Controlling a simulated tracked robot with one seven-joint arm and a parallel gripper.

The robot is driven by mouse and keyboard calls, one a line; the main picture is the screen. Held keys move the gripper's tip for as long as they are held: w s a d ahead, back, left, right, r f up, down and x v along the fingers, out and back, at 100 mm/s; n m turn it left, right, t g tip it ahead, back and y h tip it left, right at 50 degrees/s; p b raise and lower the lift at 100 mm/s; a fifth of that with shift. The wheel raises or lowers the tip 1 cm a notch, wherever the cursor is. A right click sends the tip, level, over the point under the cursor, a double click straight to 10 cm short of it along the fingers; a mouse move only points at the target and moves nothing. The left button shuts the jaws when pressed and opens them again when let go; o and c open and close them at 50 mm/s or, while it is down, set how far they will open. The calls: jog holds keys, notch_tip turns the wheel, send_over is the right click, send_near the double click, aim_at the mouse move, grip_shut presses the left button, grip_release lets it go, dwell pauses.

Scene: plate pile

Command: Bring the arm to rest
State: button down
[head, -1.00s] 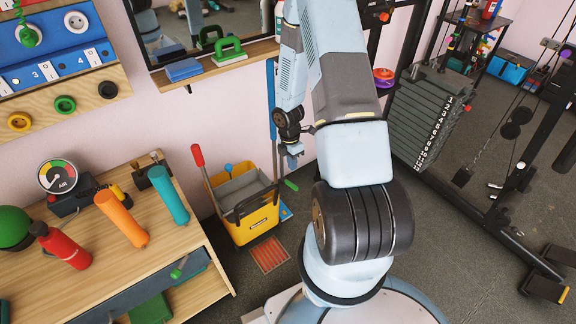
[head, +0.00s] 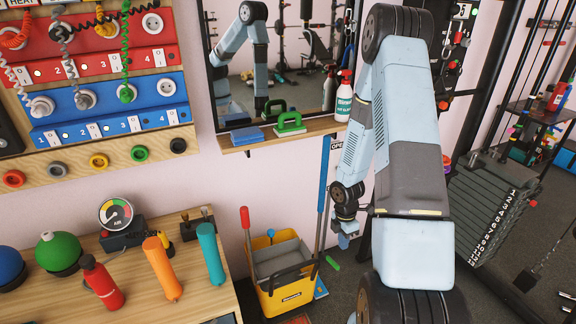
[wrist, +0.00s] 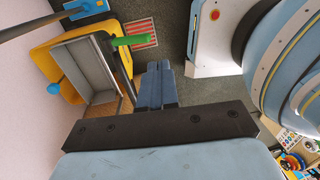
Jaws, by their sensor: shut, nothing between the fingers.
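My arm stands folded in the right half of the head view, with its forearm hanging down on the left side. My gripper (head: 345,241) is at the lower end, small and partly hidden behind the wrist, pointing down just right of the mop bucket. In the wrist view my gripper (wrist: 158,68) shows its two blue fingers together, with nothing between them. The fingers point toward the grey floor (wrist: 180,40) and touch nothing that I can see.
A yellow mop bucket (head: 287,297) with handles stands close left of my gripper; it also shows in the wrist view (wrist: 48,34). A wooden bench (head: 200,290) with bottles is at left. A shelf (head: 270,137) under the mirror holds a spray bottle (head: 343,97). A weight stack (head: 497,205) stands at right.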

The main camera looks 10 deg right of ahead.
notch_tip(320, 180, up, 30)
jog(key=a+m+t+h, duration=0.2)
jog(key=a+m+t, duration=0.1)
jog(key=m, duration=0.7)
jog(key=s+a+r+m+t+y, duration=0.1)
jog(key=s+a+r+m, duration=0.3)
jog(key=s+r, duration=0.4)
jog(key=s+a+r+m+t+y, duration=0.1)
jog(key=s+a+r+m+t, duration=0.2)
jog(key=s+r, duration=0.6)
jog(key=a+r+m, duration=0.1)
jog(key=m, duration=0.1)
jog(key=shift+a+r+m, duration=0.2)
jog(key=shift+r+m, duration=0.2)
